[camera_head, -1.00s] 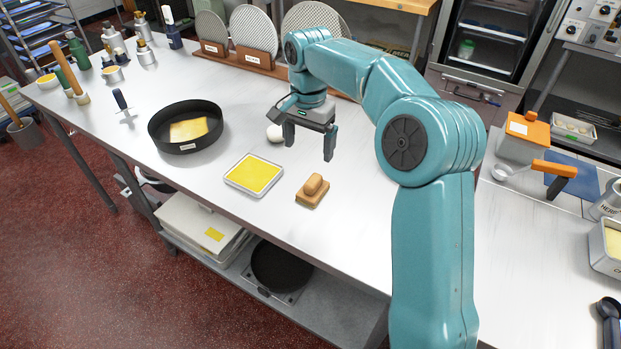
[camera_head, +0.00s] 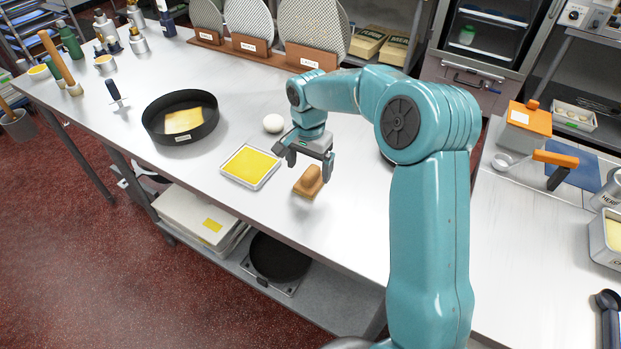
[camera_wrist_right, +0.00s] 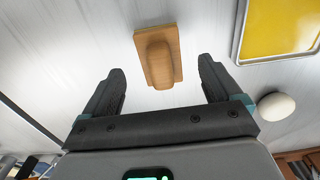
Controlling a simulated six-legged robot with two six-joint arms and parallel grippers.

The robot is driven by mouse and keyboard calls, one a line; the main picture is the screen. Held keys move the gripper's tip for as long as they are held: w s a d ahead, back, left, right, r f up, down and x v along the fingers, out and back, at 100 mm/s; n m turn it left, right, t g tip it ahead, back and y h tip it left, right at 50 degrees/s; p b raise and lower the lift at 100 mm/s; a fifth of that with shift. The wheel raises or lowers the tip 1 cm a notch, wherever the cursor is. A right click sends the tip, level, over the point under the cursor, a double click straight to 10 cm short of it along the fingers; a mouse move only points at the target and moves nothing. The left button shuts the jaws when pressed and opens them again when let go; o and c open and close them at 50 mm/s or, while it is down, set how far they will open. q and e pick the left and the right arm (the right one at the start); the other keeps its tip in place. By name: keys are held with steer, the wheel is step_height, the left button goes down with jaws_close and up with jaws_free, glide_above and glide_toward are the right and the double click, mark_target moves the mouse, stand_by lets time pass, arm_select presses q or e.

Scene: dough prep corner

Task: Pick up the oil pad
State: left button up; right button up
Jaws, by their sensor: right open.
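The oil pad (camera_head: 309,181) appears to be the tan wooden block with a rounded handle on top. It rests on the steel table, right of a shallow tray with a yellow surface. My right gripper (camera_head: 308,166) is open and empty, close above and slightly behind the pad. In the right wrist view, the pad (camera_wrist_right: 158,57) lies beyond the open fingers (camera_wrist_right: 162,75), roughly centred on the gap between them. I see no contact. My left gripper is not in view.
The yellow-topped tray (camera_head: 229,176) and a white ball (camera_head: 273,123) are close on the left. A dark round pan (camera_head: 150,131) stands farther left. Labelled mesh discs (camera_head: 312,30) stand in holders at the back. Bare table lies in front of the pad.

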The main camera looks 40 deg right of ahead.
mark_target(311, 170)
steer(key=f, duration=0.2)
steer(key=d+f, duration=0.1)
steer(key=f, duration=0.1)
steer(key=shift+w+f+p, duration=0.15)
steer(key=shift+f+p, duration=0.15)
steer(key=shift+p, duration=0.05)
steer(key=shift+f, duration=0.15)
steer(key=shift+s+a, duration=0.2)
steer(key=shift+w+d, duration=0.15)
steer(key=c, duration=1.3)
steer(key=shift+o, duration=0.2)
steer(key=shift+r, duration=0.2)
steer(key=shift+w+r, duration=0.1)
steer(key=shift+r, duration=0.2)
step_height(311, 170, up, 19)
steer(key=shift+r, duration=0.1)
